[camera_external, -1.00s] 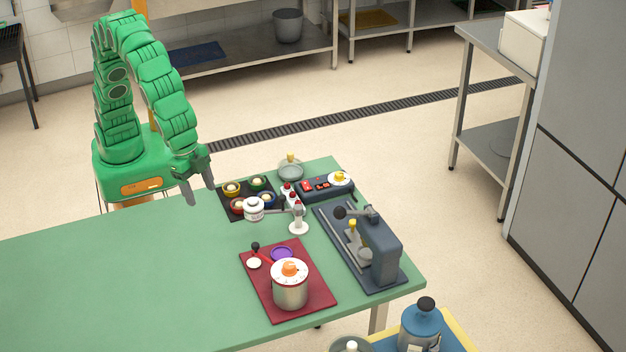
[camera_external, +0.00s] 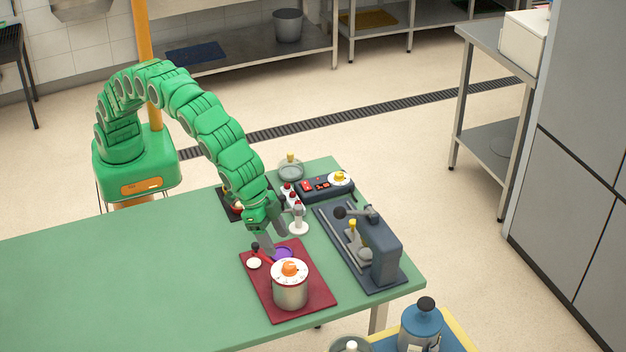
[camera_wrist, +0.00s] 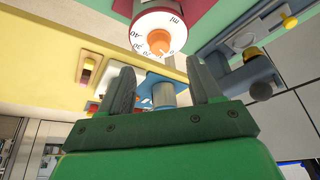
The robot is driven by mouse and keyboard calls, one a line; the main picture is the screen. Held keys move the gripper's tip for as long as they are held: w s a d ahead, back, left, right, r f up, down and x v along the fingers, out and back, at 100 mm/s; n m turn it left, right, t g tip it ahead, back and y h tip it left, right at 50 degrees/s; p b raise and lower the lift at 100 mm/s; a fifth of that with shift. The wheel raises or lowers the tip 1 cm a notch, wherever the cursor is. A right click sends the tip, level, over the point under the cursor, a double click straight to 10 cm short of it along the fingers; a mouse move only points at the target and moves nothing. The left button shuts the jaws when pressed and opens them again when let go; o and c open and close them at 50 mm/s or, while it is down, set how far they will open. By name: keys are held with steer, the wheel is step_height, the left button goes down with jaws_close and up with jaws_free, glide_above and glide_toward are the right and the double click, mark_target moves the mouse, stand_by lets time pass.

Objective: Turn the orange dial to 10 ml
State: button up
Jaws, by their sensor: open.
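The orange dial (camera_external: 290,268) sits on top of a white scale disc on a steel pot-like dispenser (camera_external: 290,293). The dispenser stands upright on a dark red mat (camera_external: 257,289). In the wrist view the dial (camera_wrist: 158,40) shows at the top, on its white disc marked with numbers and "ml"; I cannot read the setting surely. My gripper (camera_external: 264,249) hangs above the far side of the red mat, close behind the dispenser and apart from the dial. In the wrist view its two fingers (camera_wrist: 164,88) are spread, with nothing held between them.
A white stand (camera_external: 298,220), a control box (camera_external: 318,190) and a dark grey press (camera_external: 384,250) stand behind and right. The green table's left side (camera_external: 120,275) is clear.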

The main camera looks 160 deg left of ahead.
mark_target(289, 264)
steer(key=shift+x, duration=4)
steer(key=c, duration=1)
steer(key=shift+m, duration=0.4)
steer(key=m+t+h, duration=0.1)
steer(key=m, duration=0.2)
steer(key=shift+a+r, duration=0.1)
steer(key=shift+r, duration=0.05)
steer(key=shift+a+m+h, duration=0.1)
steer(key=shift+m+h, duration=0.6)
steer(key=shift+m, duration=0.8)
